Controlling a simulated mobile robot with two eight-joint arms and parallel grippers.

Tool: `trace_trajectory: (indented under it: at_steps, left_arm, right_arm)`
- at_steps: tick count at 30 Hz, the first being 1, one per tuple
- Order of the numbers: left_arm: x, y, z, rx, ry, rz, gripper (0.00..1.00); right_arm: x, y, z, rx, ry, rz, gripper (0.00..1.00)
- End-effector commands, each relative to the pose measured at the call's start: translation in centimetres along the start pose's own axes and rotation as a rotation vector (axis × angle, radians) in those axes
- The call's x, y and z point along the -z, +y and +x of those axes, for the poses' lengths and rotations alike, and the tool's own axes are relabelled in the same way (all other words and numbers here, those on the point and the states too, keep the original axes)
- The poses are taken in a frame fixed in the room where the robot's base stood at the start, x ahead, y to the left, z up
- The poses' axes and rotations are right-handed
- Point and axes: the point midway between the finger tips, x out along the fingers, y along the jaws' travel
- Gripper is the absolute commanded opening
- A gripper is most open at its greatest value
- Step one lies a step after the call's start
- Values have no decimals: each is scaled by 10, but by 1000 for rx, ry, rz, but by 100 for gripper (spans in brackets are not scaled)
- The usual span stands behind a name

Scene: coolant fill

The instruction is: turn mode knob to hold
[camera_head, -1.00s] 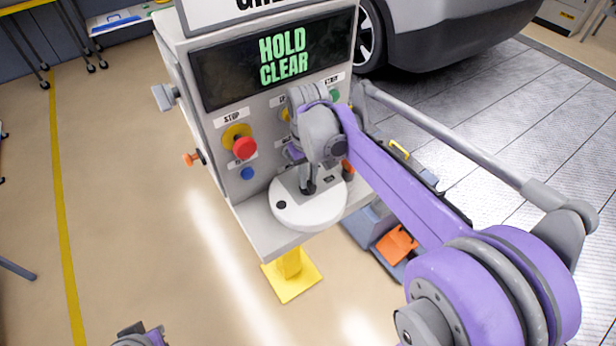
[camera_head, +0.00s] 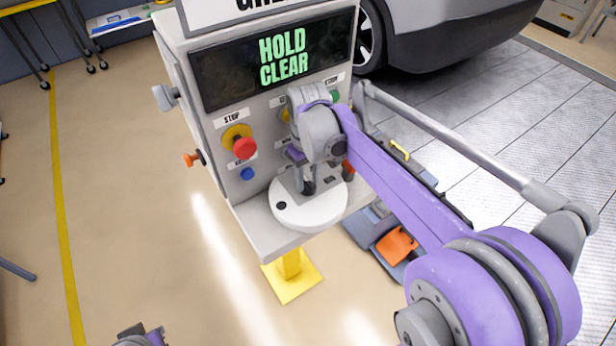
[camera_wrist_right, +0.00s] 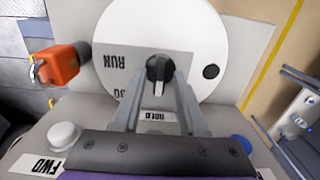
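The mode knob (camera_wrist_right: 159,70) is black with a white mark, at the middle of a round white dial (camera_head: 300,215). In the right wrist view the mark points down towards the HOLD label (camera_wrist_right: 156,116); a RUN label (camera_wrist_right: 129,57) is at the dial's left. My right gripper (camera_wrist_right: 160,78) has one grey finger on each side of the knob, with small gaps showing. In the head view its wrist hides part of the knob and panel. My left gripper (camera_head: 140,337) is only partly seen at the bottom edge. The display (camera_head: 280,58) reads HOLD CLEAR.
A red stop button (camera_head: 244,147) on yellow and a blue button (camera_head: 247,173) are on the panel left of my right gripper. An orange padlock-like block (camera_wrist_right: 59,65) is beside the dial. A car (camera_head: 440,35) stands behind. The floor at left is mostly clear.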

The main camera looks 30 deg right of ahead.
Motion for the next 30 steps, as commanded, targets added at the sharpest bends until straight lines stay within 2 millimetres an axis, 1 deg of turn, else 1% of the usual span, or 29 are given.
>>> trace_trajectory:
  at_steps: [8,11,14,24,27,30]
  left_arm:
    - [0,0,0,0,0,0,0]
    - [0,0,0,0,0,0,0]
    - [1,0,-1,0,1,0,0]
    - [6,0,-5,0,5,0,0]
    - [7,0,-6,0,6,0,0]
    - [7,0,-6,0,7,0,0]
  right_arm:
    - [0,0,0,0,-1,1,49]
    - [0,0,-4,0,-1,1,49]
    - [0,0,-15,0,0,1,49]
    - [0,0,-82,0,0,1,49]
    - [0,0,-96,0,0,1,49]
    - [0,0,-104,0,0,1,49]
